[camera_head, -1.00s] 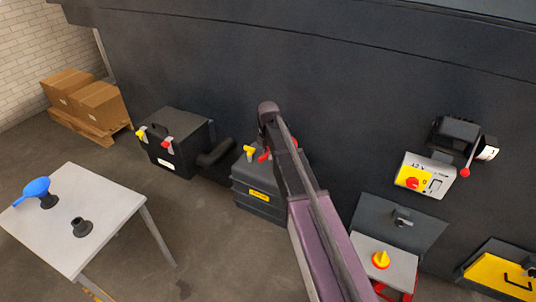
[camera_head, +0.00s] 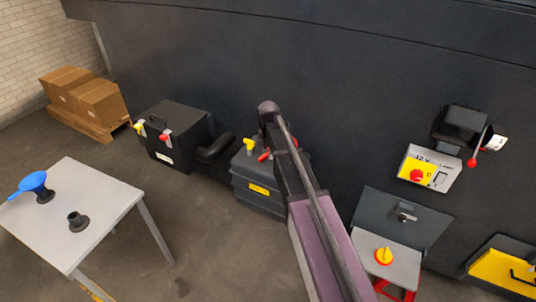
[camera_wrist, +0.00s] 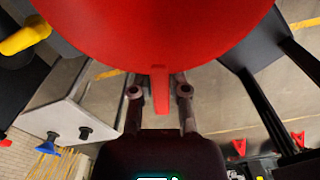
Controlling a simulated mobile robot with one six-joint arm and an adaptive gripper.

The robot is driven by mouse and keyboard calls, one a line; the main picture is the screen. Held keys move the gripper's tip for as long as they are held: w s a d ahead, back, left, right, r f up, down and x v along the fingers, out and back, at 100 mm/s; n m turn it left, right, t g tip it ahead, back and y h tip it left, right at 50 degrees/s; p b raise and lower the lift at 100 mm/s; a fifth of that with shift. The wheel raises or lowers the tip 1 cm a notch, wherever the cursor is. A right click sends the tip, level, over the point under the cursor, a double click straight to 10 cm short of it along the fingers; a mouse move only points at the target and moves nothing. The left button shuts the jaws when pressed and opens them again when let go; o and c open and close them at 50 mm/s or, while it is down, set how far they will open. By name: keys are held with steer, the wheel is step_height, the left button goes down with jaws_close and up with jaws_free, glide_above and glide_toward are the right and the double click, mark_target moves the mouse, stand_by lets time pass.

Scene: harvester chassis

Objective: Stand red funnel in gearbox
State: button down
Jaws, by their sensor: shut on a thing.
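The red funnel (camera_wrist: 160,30) fills the top of the wrist view, its wide bowl close to the camera. My gripper (camera_wrist: 160,92) is shut on the funnel's narrow red handle tab. The funnel's spout and whatever lies under it are hidden. In the head view, my arm covers the gripper and most of the funnel. The dark box with a yellow label, which looks like the gearbox (camera_head: 258,190), stands against the wall behind my arm. A yellow cap and a red part show on its top. I cannot tell whether the funnel touches it.
A grey table (camera_head: 100,205) at left holds a blue funnel (camera_head: 33,181) in a black holder and an empty black holder (camera_head: 76,220). A black battery box (camera_head: 172,140) and a dark pipe (camera_head: 215,149) are left of the gearbox. A switch panel (camera_head: 430,168) is at right.

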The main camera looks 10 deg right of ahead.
steer(key=c, duration=0.5)
jaws_free()
steer(key=shift+c, duration=0.2)
steer(key=shift+r, duration=0.1)
